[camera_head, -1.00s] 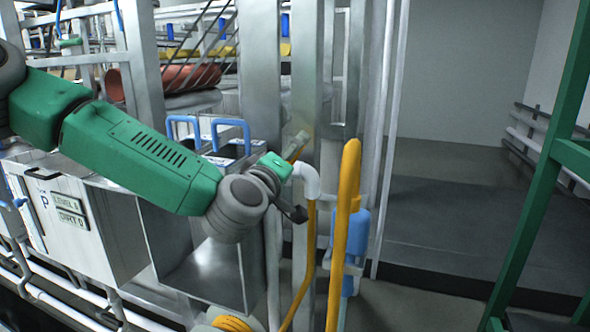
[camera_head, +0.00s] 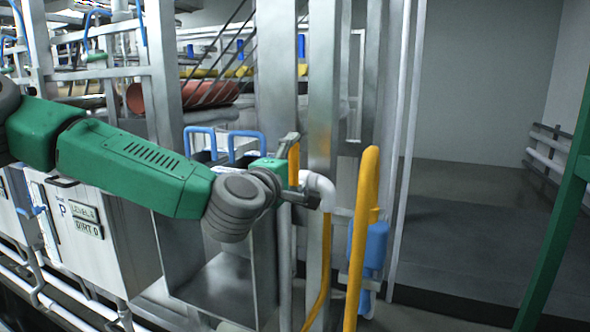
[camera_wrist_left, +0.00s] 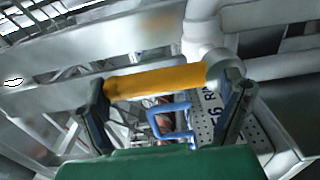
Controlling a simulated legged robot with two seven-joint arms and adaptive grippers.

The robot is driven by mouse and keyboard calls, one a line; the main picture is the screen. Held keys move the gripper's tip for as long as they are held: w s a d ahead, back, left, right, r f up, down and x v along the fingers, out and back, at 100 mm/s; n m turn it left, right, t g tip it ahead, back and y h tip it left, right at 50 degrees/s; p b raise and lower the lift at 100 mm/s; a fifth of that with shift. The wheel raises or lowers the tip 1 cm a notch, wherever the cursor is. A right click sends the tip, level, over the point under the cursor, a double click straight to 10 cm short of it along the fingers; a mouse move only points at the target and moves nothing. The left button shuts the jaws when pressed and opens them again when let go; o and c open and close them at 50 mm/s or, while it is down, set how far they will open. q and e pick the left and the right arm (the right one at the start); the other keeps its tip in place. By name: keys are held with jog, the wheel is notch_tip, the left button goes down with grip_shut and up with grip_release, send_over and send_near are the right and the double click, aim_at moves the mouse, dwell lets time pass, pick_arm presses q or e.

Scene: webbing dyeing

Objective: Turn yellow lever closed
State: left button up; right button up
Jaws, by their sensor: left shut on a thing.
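The yellow lever (camera_head: 294,164) sits at the white pipe elbow (camera_head: 318,186) beside a metal post, and in the head view it stands about upright. My left gripper (camera_head: 292,171) is shut on the lever, with one finger near its top and the other near the pipe end. In the left wrist view the lever (camera_wrist_left: 155,82) lies across between the two fingers (camera_wrist_left: 165,108), its right end at a grey valve joint. My right gripper is in neither view.
A thick yellow upright bar (camera_head: 361,240) stands close to the right of the pipe, with a blue cylinder (camera_head: 376,245) behind it. Blue handles (camera_head: 245,138) and an open metal bin (camera_head: 222,285) lie by my left arm.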

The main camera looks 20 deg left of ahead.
pick_arm(q)
jog(key=shift+w+a, duration=0.1)
jog(key=shift+a, duration=0.1)
jog(key=o, duration=1.5)
jog(key=shift+w+f, duration=0.15)
jog(key=shift+w, duration=0.05)
jog(key=s, duration=1.2)
jog(key=shift+a+f, duration=0.1)
jog(key=shift+a, duration=0.2)
